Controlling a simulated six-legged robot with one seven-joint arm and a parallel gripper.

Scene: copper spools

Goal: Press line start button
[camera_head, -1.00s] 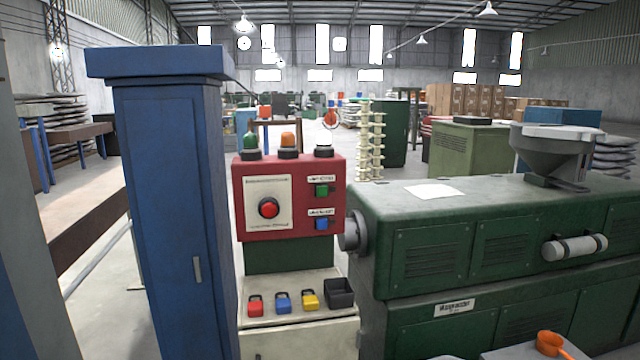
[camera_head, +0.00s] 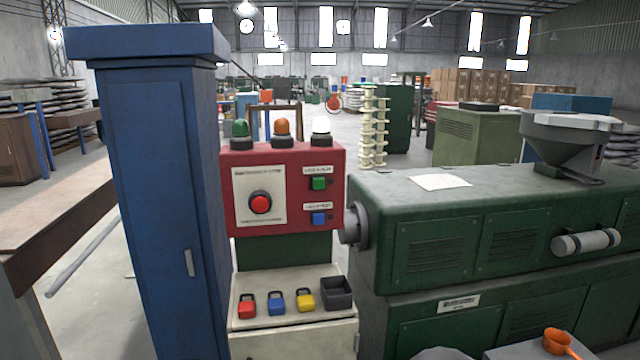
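A red control box (camera_head: 283,228) stands in the middle of the view. It has a large round red button (camera_head: 260,203) on a cream plate at its left. Labels above both small buttons are too small to read. Green (camera_head: 240,128), orange (camera_head: 282,127) and white (camera_head: 321,125) lamps stand on top, the white one bright. My gripper is not in view.
A blue cabinet (camera_head: 160,200) stands close at the left of the box, and a green machine (camera_head: 440,235) at its right. Red, blue and yellow padlocks and a dark bin (camera_head: 336,294) rest on the ledge (camera_head: 290,316) below. An orange scoop (camera_head: 557,341) lies at lower right.

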